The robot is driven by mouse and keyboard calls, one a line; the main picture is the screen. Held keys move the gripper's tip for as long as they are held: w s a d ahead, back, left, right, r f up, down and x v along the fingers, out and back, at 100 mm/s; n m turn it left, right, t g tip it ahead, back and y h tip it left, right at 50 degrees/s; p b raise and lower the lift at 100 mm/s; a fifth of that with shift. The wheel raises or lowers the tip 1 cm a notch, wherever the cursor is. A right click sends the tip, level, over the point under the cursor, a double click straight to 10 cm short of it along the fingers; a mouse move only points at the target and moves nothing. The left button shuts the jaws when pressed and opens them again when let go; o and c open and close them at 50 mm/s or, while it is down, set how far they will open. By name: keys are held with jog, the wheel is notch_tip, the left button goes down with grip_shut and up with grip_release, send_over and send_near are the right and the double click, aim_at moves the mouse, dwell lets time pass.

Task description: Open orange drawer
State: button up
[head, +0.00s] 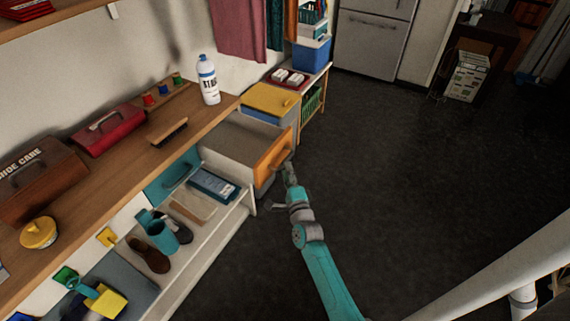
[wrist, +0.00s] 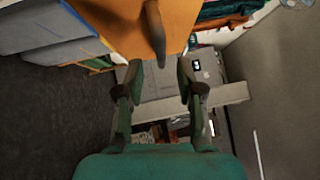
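The orange drawer (head: 273,158) stands pulled out from the unit under the wooden counter, its grey inside (head: 238,138) showing from above. My gripper (head: 290,172) is at the outer side of its orange front in the head view. In the wrist view the orange front (wrist: 190,20) fills the top, with its dark handle (wrist: 155,28) reaching down towards the gap between my fingers. My gripper (wrist: 159,72) is open there, a finger to each side of the handle's line, with no visible grip on it. In the head view, the fingertips are too small to judge contact.
An open lower tray (head: 222,215) holds shoes and a blue box (head: 213,184). A yellow-topped box (head: 270,98) stands behind the drawer. The dark floor (head: 420,170) to the right is clear.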

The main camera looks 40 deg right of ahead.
jog(key=r+v, duration=0.1)
jog(key=v, duration=0.6)
jog(key=shift+f, duration=0.5)
jog(key=shift+a, duration=0.1)
jog(key=s+a+f+n+y, duration=0.1)
jog(key=s+a+n+y, duration=0.1)
jog(key=s+a+n, duration=0.6)
jog(key=s+a+n+y, duration=0.25)
jog(key=s+a, duration=0.25)
jog(key=s, duration=0.7)
jog(key=s+a+r+n+g+y, duration=0.1)
jog(key=s+a+r+n+y, duration=0.1)
jog(key=s+a+r+n, duration=0.2)
jog(key=s+a+r+n+g+y, duration=0.1)
jog(key=s+a+r+n, duration=0.3)
jog(key=s, duration=1.1)
notch_tip(320, 180, up, 4)
jog(key=n, duration=0.6)
jog(key=shift+f+g+y, duration=0.15)
jog(key=shift+g+y, duration=0.2)
jog(key=shift+g, duration=0.05)
